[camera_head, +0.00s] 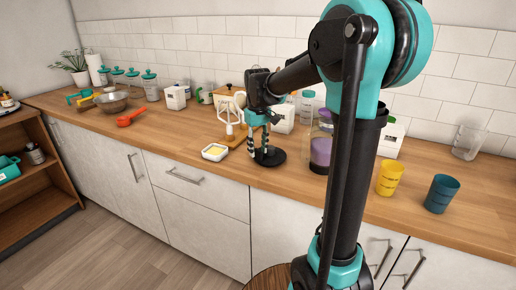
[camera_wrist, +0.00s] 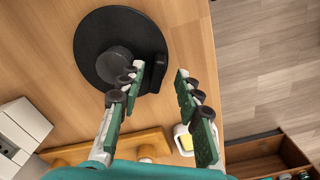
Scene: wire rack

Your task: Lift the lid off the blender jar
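The blender jar (camera_head: 320,150), clear with purple contents, stands upright on the counter, partly hidden by my arm. A flat black disc (camera_head: 271,157), apparently the lid, lies on the counter left of the jar. In the wrist view the disc (camera_wrist: 92,75) has a round knob (camera_wrist: 114,62) and a short upright bar (camera_wrist: 159,66) at its edge. My gripper (camera_head: 258,148) points down over the disc. In the wrist view my gripper (camera_wrist: 160,72) has its fingers apart, with the bar between their tips and nothing held.
A butter dish (camera_head: 215,152) and a wooden stand with a white whisk (camera_head: 233,125) are left of my gripper. A yellow cup (camera_head: 389,178) and a blue cup (camera_head: 441,193) stand right of the jar. The front counter edge is close to the disc.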

